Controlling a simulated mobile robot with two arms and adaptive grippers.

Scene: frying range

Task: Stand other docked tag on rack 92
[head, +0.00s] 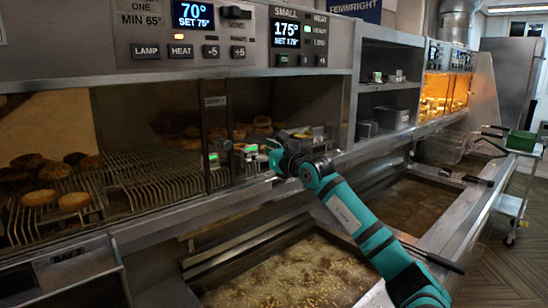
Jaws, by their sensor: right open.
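My right gripper (271,152) is open at the front edge of the warming cabinet, by the post between the two bays. Small tags with green lit faces, one (250,148) just left of the gripper and another (214,157) on the post, sit along the front. Whether the gripper touches the nearer tag cannot be told. A wire rack (150,180) in the left bay holds round browned patties. No rack number is readable. My left gripper is not in view.
Fryer vats with bubbling oil (290,275) and darker oil (410,205) lie below the ledge. A control panel with 70° and 175° displays (193,14) is above. A shelf unit (385,85) stands right of the bays. A cart with a green tray (521,140) stands far right beside open floor.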

